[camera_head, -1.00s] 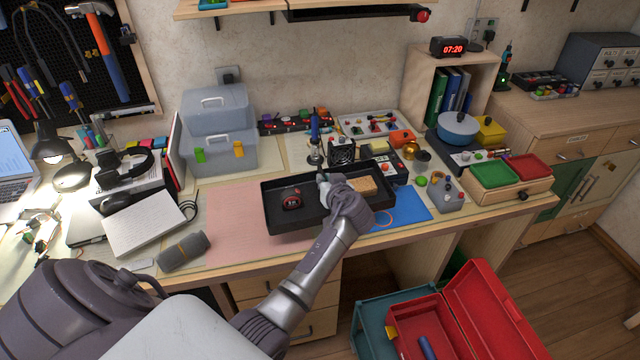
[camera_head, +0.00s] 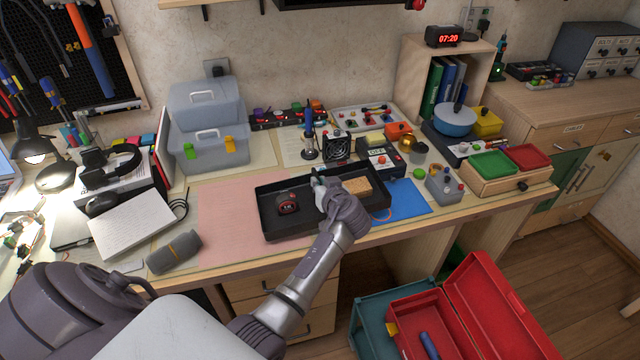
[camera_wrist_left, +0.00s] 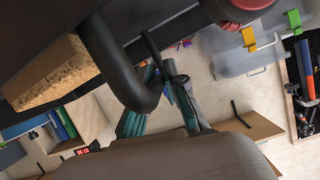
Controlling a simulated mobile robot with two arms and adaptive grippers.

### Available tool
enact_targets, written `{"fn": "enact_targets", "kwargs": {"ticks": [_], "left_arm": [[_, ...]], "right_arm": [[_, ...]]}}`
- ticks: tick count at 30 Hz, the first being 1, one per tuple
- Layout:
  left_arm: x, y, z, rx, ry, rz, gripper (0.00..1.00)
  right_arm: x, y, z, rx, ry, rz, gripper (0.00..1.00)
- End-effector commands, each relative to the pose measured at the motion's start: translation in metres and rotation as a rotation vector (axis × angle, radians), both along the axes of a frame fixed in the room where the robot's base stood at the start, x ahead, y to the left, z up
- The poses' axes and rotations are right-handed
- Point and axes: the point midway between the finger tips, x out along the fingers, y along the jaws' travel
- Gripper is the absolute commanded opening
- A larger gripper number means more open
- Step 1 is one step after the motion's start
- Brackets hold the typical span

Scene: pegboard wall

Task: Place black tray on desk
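The black tray (camera_head: 277,236) lies on the desk (camera_head: 215,252), partly over the pink mat and the blue mat. It holds a red and black tape measure (camera_head: 287,203) and a tan cork or sponge block (camera_head: 357,187). My left gripper (camera_head: 318,180) reaches over the tray at its far wall, between these two. The block (camera_wrist_left: 50,78) and the tape measure (camera_wrist_left: 240,8) also show there. My right gripper is not in view.
Behind the tray are a soldering tool (camera_head: 309,135), a small fan (camera_head: 336,147) and a meter (camera_head: 380,163). Left of it are a grey rolled case (camera_head: 174,252) and a notebook (camera_head: 132,221). An open red toolbox (camera_head: 420,315) stands below the desk front.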

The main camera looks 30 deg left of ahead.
Motion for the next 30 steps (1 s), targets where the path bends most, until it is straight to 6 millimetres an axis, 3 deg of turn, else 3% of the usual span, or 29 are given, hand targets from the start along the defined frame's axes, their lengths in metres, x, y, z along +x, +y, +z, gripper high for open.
{"fn": "enact_targets", "kwargs": {"ticks": [1, 5, 14, 20, 30], "left_arm": [[0.000, 0.000, 0.001, 0.000, 0.000, 0.000, 0.18], [0.000, 0.000, 0.001, 0.000, 0.000, 0.000, 0.36], [0.000, 0.000, 0.002, 0.000, 0.000, 0.000, 0.36], [0.000, 0.000, 0.021, 0.001, 0.001, 0.000, 0.36], [-0.046, -0.060, 0.045, -0.003, 0.001, -0.001, 0.36]], "right_arm": [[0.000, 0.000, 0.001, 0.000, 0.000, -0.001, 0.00], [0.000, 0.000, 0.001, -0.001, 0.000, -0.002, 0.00], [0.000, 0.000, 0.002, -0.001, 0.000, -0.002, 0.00], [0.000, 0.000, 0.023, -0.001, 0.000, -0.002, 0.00], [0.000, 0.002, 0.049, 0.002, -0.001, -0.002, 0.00]]}}
